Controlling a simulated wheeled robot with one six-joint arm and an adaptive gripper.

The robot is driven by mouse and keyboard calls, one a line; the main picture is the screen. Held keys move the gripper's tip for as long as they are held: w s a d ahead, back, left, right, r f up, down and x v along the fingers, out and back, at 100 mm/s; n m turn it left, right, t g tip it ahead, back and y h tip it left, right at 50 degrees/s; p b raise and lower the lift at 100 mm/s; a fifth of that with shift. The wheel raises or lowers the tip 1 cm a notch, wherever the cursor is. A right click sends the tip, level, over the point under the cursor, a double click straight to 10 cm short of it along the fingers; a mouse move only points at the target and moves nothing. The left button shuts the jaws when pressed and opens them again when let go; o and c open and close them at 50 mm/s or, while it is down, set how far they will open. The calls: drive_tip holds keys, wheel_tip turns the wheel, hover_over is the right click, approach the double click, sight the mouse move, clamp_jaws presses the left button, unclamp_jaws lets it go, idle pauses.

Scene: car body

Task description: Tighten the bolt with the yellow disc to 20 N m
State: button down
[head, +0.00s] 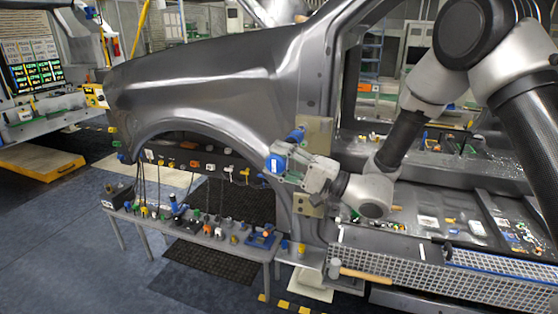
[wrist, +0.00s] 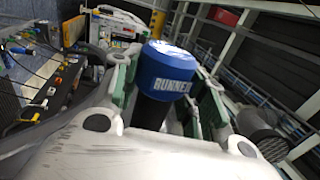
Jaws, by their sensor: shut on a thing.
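My gripper (head: 290,165) is shut on a tool with a blue cap (wrist: 170,68) and a black body, in front of the door pillar. Part of the lettering on the cap shows in the wrist view. The green-padded fingers (wrist: 162,95) stand on either side of the tool's body. In the head view a blue part with a white mark (head: 276,164) shows at the gripper's end. Another small blue part (head: 296,135) shows just above, near a tan plate (head: 318,130) on the pillar. I cannot make out the bolt or a yellow disc.
A grey bench (head: 150,222) with several small tools stands below the wheel arch. The car fender (head: 200,90) is left of my gripper. A wooden-handled mallet (head: 370,274) lies by the perforated sill (head: 480,283).

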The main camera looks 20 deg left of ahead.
sight(274, 167)
drive_tip(key=shift+w+r, duration=0.1)
drive_tip(key=shift+w, duration=0.35)
idle(1.0)
drive_tip(key=shift+s+a, duration=0.15)
drive_tip(key=shift+s, duration=2.4)
